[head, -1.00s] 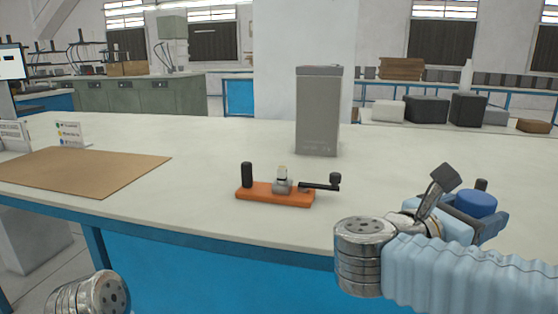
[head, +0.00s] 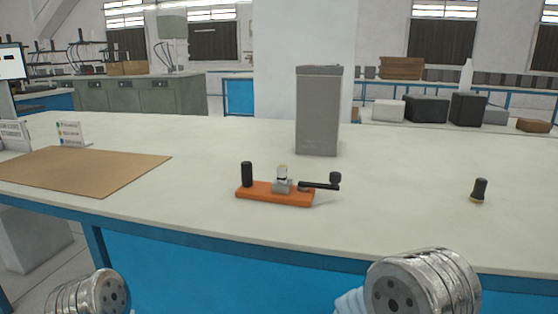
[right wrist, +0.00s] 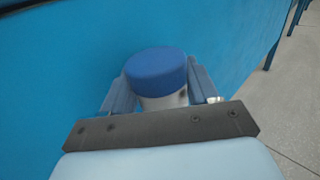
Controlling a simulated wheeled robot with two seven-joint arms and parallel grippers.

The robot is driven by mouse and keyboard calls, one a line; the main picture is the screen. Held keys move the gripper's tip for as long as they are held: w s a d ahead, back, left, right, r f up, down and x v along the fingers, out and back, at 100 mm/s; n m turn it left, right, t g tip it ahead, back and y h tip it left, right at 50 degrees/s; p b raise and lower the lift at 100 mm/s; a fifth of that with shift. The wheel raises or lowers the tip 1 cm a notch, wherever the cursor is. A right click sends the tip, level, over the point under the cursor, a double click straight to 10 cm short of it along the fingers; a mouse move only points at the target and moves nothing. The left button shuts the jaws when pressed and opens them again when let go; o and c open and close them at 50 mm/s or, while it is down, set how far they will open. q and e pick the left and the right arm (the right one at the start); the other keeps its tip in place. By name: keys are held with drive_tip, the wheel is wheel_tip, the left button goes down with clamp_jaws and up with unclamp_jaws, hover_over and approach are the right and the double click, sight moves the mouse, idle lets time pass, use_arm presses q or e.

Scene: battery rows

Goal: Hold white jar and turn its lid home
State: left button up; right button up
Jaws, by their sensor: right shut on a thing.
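The white jar (right wrist: 163,102) with its blue lid (right wrist: 157,70) is in the right wrist view, between the fingers of my right gripper (right wrist: 160,88). My right gripper is shut on the jar, and the lid sits above the fingers. The lower part of the jar is hidden behind the gripper body. Whether the lid is fully seated cannot be told. The jar and the right gripper do not show in the head view, where only part of my right arm shows at the bottom right. My left gripper is not in view.
An orange base with a crank (head: 275,194) stands mid-table. Behind it is a tall grey box (head: 318,112). A small black-handled object (head: 479,190) stands at the right. A brown mat (head: 80,170) lies at the left. The blue table front (right wrist: 50,80) is close behind the jar.

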wheel_tip(320, 180, down, 11)
drive_tip(key=w+a, duration=0.2)
drive_tip(key=shift+w+f+n+t+y, duration=0.2)
drive_tip(key=shift+w+n+t+y, duration=0.1)
drive_tip(key=shift+a, duration=0.15)
drive_tip(key=w+a+f+n+t+y, duration=0.2)
drive_tip(key=a+n+t+y, duration=0.4)
drive_tip(key=a, duration=0.9)
drive_tip(key=n+y, duration=0.2)
drive_tip(key=y, duration=0.2)
drive_tip(key=shift+a+t+y, duration=0.3)
drive_tip(key=shift+y, duration=0.1)
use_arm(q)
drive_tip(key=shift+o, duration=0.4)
use_arm(e)
clamp_jaws()
